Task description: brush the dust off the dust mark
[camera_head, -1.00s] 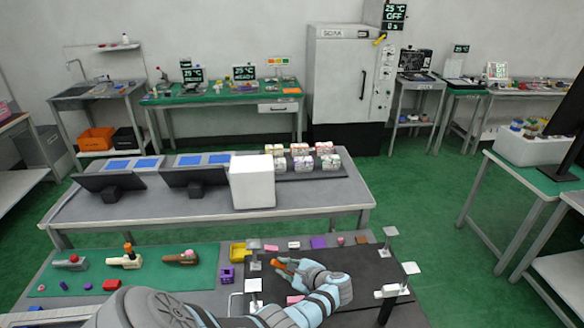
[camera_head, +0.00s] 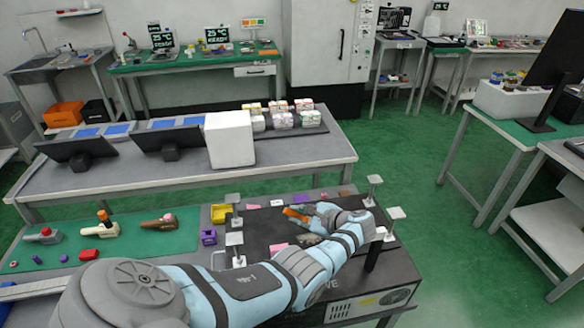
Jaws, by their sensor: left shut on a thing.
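My left gripper (camera_head: 301,212) is shut on an orange object (camera_head: 295,215), perhaps the brush handle, over the black top of the box on the near bench. The fingers hide part of the object, and its bristles cannot be made out. A tan-grey patch (camera_head: 308,240), perhaps the dust mark, shows on the black top (camera_head: 262,225), just in front of the gripper and partly beside my left forearm. I cannot tell whether the held object touches the surface. My right gripper is not in view.
Lever fixtures (camera_head: 160,222) sit on the green mat.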

